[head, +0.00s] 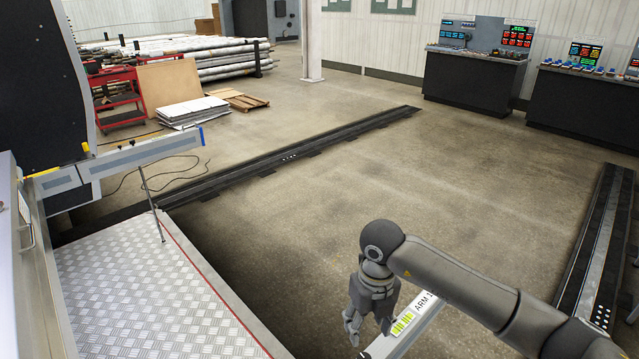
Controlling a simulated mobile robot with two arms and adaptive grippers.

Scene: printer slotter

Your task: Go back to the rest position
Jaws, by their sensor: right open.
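My right gripper (368,330) is low in the middle right of the head view. Its fingers point down and are apart, with nothing between them. My right arm comes in from the lower right corner and bends at the wrist above the gripper. A pale bar of my own body with green marks and lettering shows just behind and beside the fingers. My left gripper and left arm are not in view.
A metal tread-plate platform (130,285) lies at lower left beside a large machine (30,90). Dark floor rails (290,153) and (597,250) cross the concrete floor. Control consoles (470,80) stand at back right. A red cart (118,98) and stacked pipes (225,62) stand at back left. The middle floor is clear.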

